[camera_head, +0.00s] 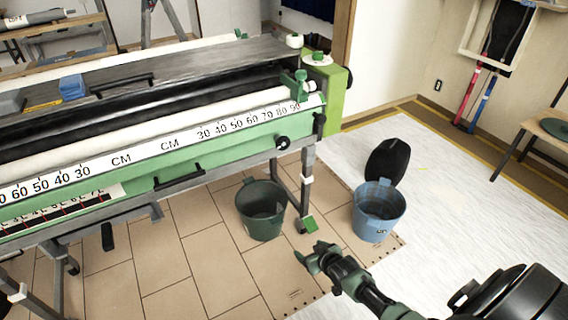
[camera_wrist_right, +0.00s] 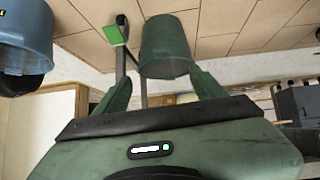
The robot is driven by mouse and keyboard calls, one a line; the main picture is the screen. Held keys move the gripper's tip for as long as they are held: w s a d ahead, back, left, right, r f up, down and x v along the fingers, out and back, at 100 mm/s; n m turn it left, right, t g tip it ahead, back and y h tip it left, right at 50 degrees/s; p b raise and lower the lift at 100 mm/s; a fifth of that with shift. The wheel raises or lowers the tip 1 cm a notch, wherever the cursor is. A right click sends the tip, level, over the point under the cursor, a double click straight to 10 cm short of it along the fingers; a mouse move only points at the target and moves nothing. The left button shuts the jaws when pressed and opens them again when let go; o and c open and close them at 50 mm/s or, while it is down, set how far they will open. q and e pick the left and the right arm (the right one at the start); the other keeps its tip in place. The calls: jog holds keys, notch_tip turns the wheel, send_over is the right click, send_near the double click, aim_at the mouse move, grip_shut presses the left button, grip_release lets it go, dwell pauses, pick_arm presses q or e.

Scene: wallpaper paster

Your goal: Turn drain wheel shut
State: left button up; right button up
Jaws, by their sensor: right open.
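The wallpaper paster (camera_head: 230,139), a long green and grey machine with a centimetre scale, stands at left in the head view. A small dark round knob (camera_head: 283,143) is on its front near the right end. I cannot tell which one, if either, is the drain wheel. My right gripper (camera_head: 311,252) is low in front of the machine, well apart from both knobs. In the right wrist view its green fingers (camera_wrist_right: 160,68) are spread and hold nothing. My left gripper is out of view.
A dark green bucket (camera_head: 261,210) stands below the machine's right end, by a leg. It also shows beyond the fingers in the wrist view (camera_wrist_right: 166,48). A blue bucket (camera_head: 378,211) and a black round thing (camera_head: 388,161) are farther right. White floor at right is largely clear.

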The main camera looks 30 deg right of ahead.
jog(key=w+d+r+t+b, duration=0.3)
jog(key=w+r+b, duration=0.2)
jog(key=w+r, duration=0.4)
jog(key=t+y+b, duration=0.1)
jog(key=t+b, duration=0.4)
jog(key=b, duration=0.2)
send_near(284, 144)
jog(key=w, duration=0.3)
jog(key=w+b, duration=0.2)
jog(key=w, duration=0.4)
jog(key=shift+w+f, duration=0.2)
jog(key=shift+w, duration=0.05)
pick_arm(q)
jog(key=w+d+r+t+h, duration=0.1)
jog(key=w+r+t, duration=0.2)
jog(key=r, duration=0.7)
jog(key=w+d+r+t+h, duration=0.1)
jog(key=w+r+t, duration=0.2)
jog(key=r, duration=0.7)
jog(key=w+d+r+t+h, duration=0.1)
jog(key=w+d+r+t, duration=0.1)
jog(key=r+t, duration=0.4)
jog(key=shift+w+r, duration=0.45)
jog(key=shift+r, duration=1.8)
pick_arm(e)
jog(key=shift+w, duration=0.35)
